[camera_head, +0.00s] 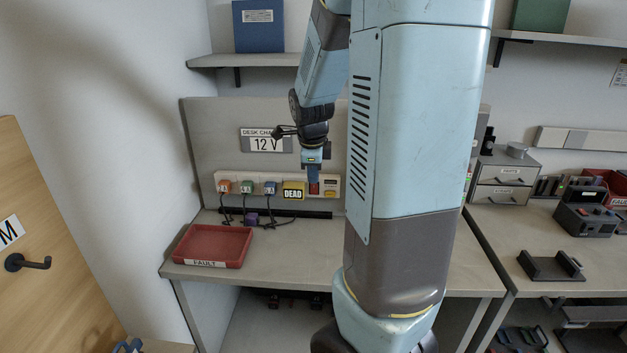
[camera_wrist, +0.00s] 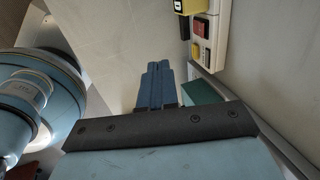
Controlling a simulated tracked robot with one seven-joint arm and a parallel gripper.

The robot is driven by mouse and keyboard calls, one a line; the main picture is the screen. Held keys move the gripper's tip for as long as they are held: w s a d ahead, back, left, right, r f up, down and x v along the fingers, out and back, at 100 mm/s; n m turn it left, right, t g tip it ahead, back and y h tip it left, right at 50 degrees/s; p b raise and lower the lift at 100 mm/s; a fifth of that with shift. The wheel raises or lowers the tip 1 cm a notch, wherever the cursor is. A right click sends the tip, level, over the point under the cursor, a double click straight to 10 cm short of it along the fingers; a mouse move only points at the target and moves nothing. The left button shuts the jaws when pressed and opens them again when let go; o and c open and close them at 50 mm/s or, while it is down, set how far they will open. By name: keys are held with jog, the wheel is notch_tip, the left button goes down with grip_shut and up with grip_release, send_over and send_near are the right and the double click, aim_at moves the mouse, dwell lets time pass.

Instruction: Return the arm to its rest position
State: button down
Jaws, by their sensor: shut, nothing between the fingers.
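My gripper (camera_head: 313,176) hangs from my light-blue arm in front of the desk's back panel. Its blue fingers point down and lie close beside the right end of the socket strip. In the wrist view the two blue fingers (camera_wrist: 158,88) are together with nothing between them. My arm's large links fill the middle of the head view and hide part of the desk and the panel's right side.
A red FAULT tray (camera_head: 212,246) sits on the desk's left. A shelf (camera_head: 262,60) hangs above. A second bench (camera_head: 540,228) with drawers and a dark radio unit (camera_head: 587,219) stands right.

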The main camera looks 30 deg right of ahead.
jog(key=shift+s+a+r, duration=0.1)
jog(key=shift+r, duration=0.2)
dwell(0.4)
jog(key=s+a+r+n+t+y, duration=0.1)
jog(key=s+a+r+n, duration=0.5)
jog(key=n, duration=0.6)
jog(key=s+a+r+n+t+y, duration=0.1)
jog(key=s+a+r+n, duration=0.5)
jog(key=s+a+n, duration=0.4)
jog(key=s+n, duration=0.3)
jog(key=shift+a+r+t, duration=0.15)
jog(key=shift+r+t, duration=0.15)
jog(key=shift+t, duration=0.1)
